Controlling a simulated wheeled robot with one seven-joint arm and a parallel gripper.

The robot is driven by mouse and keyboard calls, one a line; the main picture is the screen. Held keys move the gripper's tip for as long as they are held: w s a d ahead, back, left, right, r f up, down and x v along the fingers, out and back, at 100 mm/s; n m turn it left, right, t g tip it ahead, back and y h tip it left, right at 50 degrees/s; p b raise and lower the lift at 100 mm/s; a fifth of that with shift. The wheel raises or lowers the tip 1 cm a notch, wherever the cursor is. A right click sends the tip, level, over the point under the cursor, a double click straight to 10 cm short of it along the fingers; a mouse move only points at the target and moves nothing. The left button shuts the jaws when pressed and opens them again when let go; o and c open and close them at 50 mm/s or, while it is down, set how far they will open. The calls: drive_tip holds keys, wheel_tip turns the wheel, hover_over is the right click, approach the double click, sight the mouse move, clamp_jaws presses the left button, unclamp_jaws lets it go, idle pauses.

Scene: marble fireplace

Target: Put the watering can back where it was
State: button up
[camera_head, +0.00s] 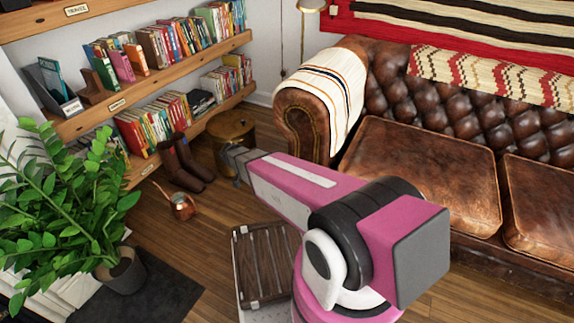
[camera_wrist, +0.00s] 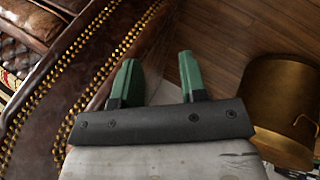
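A small copper watering can (camera_head: 182,207) stands on the wooden floor, between the potted plant and the dark boots. It does not show in the wrist view. My gripper (camera_wrist: 157,72) is open, with its two green fingers apart and nothing between them. In the head view, my arm reaches toward the back left, and its end is beside the sofa arm and in front of the brass pot. The gripper is to the right of the watering can and apart from it; its fingers are hardly visible there.
A brass pot (camera_head: 235,128) stands by the sofa (camera_head: 420,170); the pot also shows in the wrist view (camera_wrist: 283,95). Dark boots (camera_head: 185,160) stand by the bookshelf (camera_head: 150,108). A potted plant (camera_head: 124,272) is at left. A slatted crate (camera_head: 265,262) lies in front.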

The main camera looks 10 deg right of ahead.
drive_tip(key=s+d+r+n+y, duration=0.4)
drive_tip(key=s+d+r+y, duration=0.2)
drive_tip(key=s+d+r, duration=0.5)
wheel_tip(320, 180, up, 4)
drive_tip(key=shift+s+d+f+y, duration=0.15)
drive_tip(key=shift+s+d+y, duration=0.2)
drive_tip(key=shift+s, duration=0.35)
drive_tip(key=shift+a, duration=0.1)
